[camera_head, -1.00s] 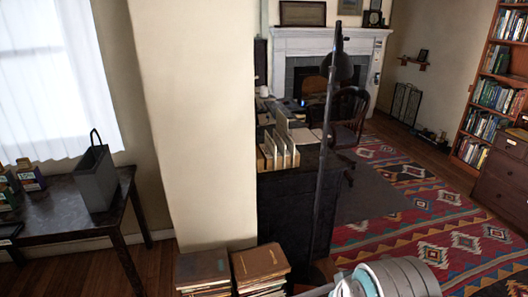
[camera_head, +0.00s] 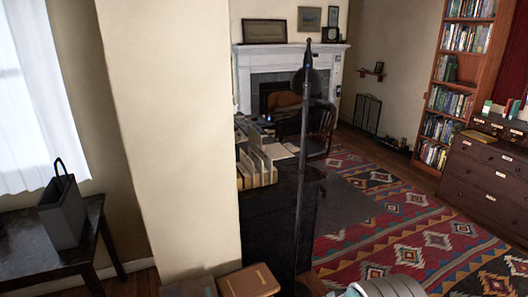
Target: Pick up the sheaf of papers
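Pale flat papers (camera_head: 282,151) lie on the dark desk (camera_head: 262,222) near the middle of the view, behind a row of upright pale books or files (camera_head: 257,168). They are small and partly hidden, so I cannot tell whether they are the sheaf. My gripper is not in view. Only a grey and white rounded part of my arm shows at the bottom edge, in front of the rug and well apart from the papers.
A lamp (camera_head: 303,160) on a tall dark pole stands before the desk. A pale wall corner (camera_head: 175,140) blocks the left. A side table (camera_head: 75,255) holds a grey bin (camera_head: 62,212). The patterned rug (camera_head: 420,225) is clear before the drawers (camera_head: 485,180).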

